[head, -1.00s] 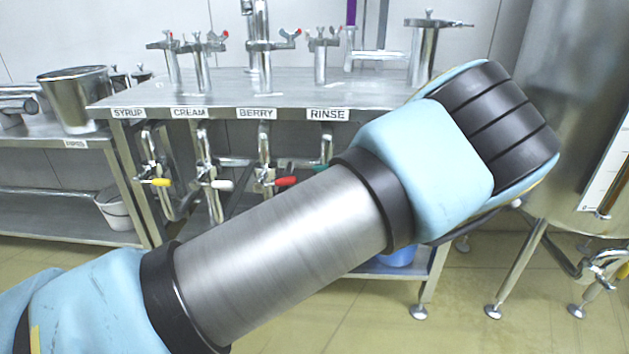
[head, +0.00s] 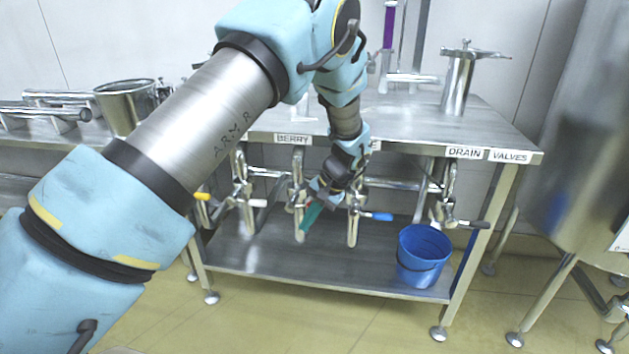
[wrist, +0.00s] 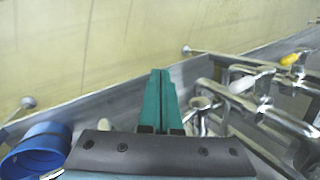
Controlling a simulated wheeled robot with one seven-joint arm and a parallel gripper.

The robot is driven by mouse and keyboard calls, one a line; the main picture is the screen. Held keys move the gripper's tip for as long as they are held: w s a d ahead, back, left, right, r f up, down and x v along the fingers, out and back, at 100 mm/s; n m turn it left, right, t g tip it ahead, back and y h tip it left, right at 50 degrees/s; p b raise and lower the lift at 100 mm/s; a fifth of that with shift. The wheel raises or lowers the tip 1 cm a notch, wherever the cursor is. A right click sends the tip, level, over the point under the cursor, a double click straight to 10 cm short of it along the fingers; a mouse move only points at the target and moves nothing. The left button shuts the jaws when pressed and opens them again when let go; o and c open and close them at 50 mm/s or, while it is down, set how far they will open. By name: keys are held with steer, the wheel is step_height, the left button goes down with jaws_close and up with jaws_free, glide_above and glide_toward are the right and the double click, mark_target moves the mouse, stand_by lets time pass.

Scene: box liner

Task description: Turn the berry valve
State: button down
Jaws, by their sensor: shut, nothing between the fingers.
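The BERRY label (head: 293,140) is on the front edge of the steel table in the head view. The berry valve's metal pipe (head: 298,166) hangs below it, partly hidden by my gripper. My gripper (head: 303,230) has green fingers, pressed together and empty, pointing down in front of the berry outlet. In the wrist view, the shut fingers (wrist: 160,78) stand just left of the metal piping. I cannot tell whether they touch the valve.
In the head view, the yellow handle (head: 202,196) and white handle (head: 257,203) are to the left, and a blue handle (head: 376,216) to the right. A blue bucket (head: 424,256) stands on the lower shelf (head: 330,265). A tank (head: 590,150) stands at far right.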

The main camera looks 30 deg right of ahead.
steer(key=w+r+n+g+h+p, duration=0.35)
steer(key=r+h+p, duration=0.4)
steer(key=r, duration=1.05)
steer(key=x, duration=0.4)
steer(key=p+x, duration=0.1)
steer(key=x, duration=0.4)
steer(key=w+p+x, duration=0.1)
steer(key=x, duration=0.3)
steer(key=shift+d+f, duration=0.15)
steer(key=shift+d, duration=0.15)
steer(key=shift+s+d+f+b, duration=0.25)
steer(key=shift+f+b, duration=0.3)
steer(key=shift+b, duration=0.05)
steer(key=shift+s+d+f+b, duration=0.25)
steer(key=shift+f+b, duration=0.3)
steer(key=shift+b, duration=0.05)
steer(key=shift+r, duration=0.1)
